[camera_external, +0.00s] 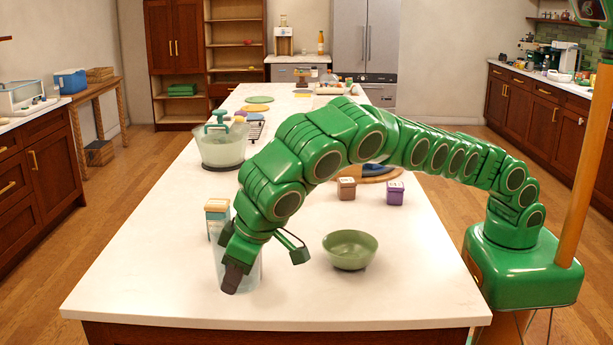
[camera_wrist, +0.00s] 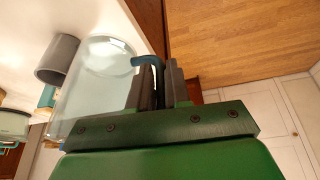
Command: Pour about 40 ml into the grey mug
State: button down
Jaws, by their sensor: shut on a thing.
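A clear, pale blue jug (camera_external: 254,274) is near the front left of the white counter, largely hidden behind my gripper. It fills the left middle of the wrist view (camera_wrist: 95,85), with a dark blue handle (camera_wrist: 148,61). My gripper (camera_external: 232,278) is shut on this handle, its dark fingers (camera_wrist: 160,85) on either side of it. The jug looks about upright; I cannot tell whether it touches the counter or how full it is. The grey mug (camera_wrist: 57,58) stands beyond the jug in the wrist view. I cannot make it out in the external view.
A wooden-lidded container (camera_external: 217,215) stands close behind the jug. A green bowl (camera_external: 350,249) sits to the right, with a brown box (camera_external: 346,189) and a purple box (camera_external: 395,193) behind it. A large pale bowl (camera_external: 222,150) stands farther back left. The front right counter is clear.

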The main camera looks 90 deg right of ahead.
jog(key=shift+d+r, duration=0.1)
jog(key=shift+d, duration=0.05)
jog(key=d+r+m+y, duration=0.1)
jog(key=d+r+y, duration=0.2)
jog(key=d+y, duration=0.2)
jog(key=d+r+m+t+y+p, duration=0.1)
jog(key=d+r+y, duration=0.2)
jog(key=d+y, duration=0.2)
jog(key=y, duration=0.2)
jog(key=shift+d+r+m+y+p, duration=0.25)
jog(key=shift+d+m+y+p, duration=0.05)
jog(key=shift+d+m, duration=0.1)
dwell(0.8)
jog(key=shift+d+r+y+p, duration=0.6)
jog(key=shift+d+y+p, duration=0.2)
jog(key=shift+p, duration=0.25)
jog(key=shift+d+r+m+y+p, duration=0.2)
jog(key=shift+d+m+y+p, duration=0.05)
jog(key=shift+m+y+p, duration=0.05)
